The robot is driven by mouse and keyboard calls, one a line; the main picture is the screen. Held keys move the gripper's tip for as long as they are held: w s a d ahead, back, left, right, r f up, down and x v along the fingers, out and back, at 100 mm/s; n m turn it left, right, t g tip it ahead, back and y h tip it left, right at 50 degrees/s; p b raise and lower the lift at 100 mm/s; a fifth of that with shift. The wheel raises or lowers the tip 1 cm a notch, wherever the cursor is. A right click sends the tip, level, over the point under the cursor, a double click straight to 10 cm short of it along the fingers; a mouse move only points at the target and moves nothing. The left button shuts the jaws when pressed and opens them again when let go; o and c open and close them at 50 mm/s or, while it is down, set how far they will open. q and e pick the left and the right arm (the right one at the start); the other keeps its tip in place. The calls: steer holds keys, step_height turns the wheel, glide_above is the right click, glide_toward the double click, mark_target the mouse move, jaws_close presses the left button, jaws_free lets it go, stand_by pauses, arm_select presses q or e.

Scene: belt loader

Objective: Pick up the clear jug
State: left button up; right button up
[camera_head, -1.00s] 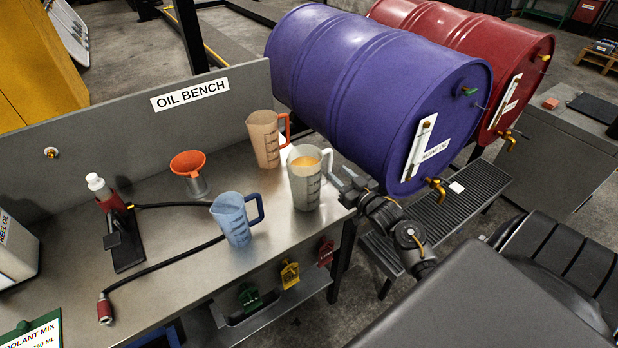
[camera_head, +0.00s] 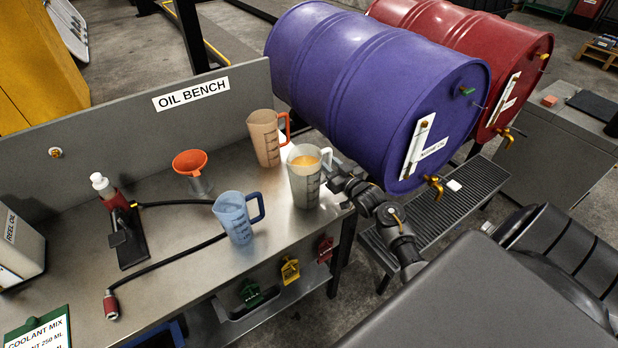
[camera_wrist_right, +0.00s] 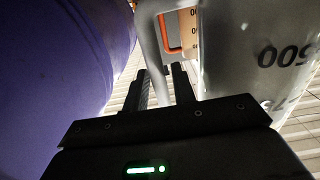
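The clear jug (camera_head: 304,188) stands upright on the oil bench with amber liquid inside. Its handle (camera_head: 328,158) points right, toward the blue drum. My right gripper (camera_head: 338,172) is at the handle side of the jug, partly hidden behind it in the head view. In the right wrist view, the two fingers (camera_wrist_right: 161,88) are apart, with the pale handle (camera_wrist_right: 152,50) running down between them. The jug's wall with dark markings (camera_wrist_right: 250,50) fills the right of that view. Whether a finger touches the handle is unclear. My left gripper is not in view.
An orange-handled jug (camera_head: 264,140) stands behind the clear jug, and a blue jug (camera_head: 236,218) stands in front-left. A blue drum (camera_head: 370,90) is close beside my right gripper. An orange funnel (camera_head: 190,162) and a pump bottle (camera_head: 108,192) stand further left on the bench (camera_head: 180,270).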

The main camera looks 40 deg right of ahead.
jaws_close()
stand_by(1.0)
steer(key=shift+r, duration=0.1)
